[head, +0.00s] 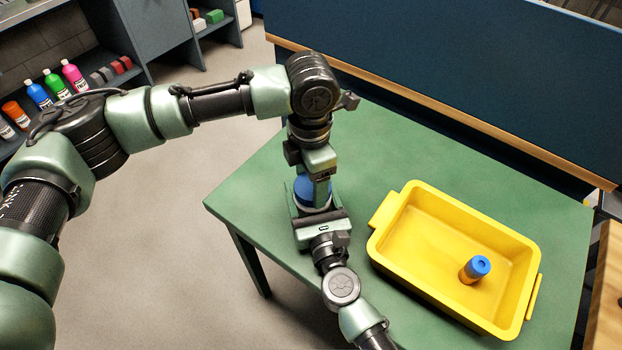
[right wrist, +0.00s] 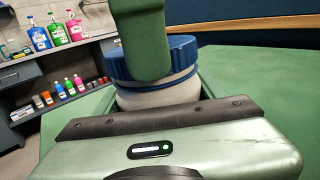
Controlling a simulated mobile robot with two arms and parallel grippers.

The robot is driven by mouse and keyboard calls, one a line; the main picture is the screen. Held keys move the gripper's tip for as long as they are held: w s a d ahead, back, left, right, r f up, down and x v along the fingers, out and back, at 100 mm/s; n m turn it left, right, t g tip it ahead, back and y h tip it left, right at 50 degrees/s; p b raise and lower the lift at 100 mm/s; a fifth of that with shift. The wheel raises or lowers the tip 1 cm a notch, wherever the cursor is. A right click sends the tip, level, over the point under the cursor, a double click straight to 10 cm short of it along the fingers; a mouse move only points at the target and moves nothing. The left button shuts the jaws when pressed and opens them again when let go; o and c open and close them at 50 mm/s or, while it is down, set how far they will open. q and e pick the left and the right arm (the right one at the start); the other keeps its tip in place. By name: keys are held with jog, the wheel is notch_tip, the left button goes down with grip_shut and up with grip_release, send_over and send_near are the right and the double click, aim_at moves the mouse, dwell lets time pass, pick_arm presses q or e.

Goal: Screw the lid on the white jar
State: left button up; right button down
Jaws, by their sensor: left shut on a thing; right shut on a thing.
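The white jar (right wrist: 160,95) stands upright on the green table, with the ribbed blue lid (right wrist: 182,52) on its mouth. I cannot tell how tightly the lid sits. In the head view the lid (head: 303,188) and a sliver of the jar (head: 300,207) show between my grippers. My left gripper (head: 319,182) comes down from above and is shut on the lid; one green finger covers part of it in the right wrist view. My right gripper (head: 312,202) reaches in from the front and is shut on the jar, low down.
A yellow tray (head: 400,262) stands to the right on the green table (head: 262,190), holding an orange bottle with a blue cap (head: 478,268). A dark blue panel (head: 430,70) rises behind the table. Shelves with coloured bottles (head: 75,76) stand at the far left.

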pick_arm(q)
jog(key=o, duration=1.3)
jog(key=shift+r, duration=2.3)
jog(key=shift+c, duration=0.2)
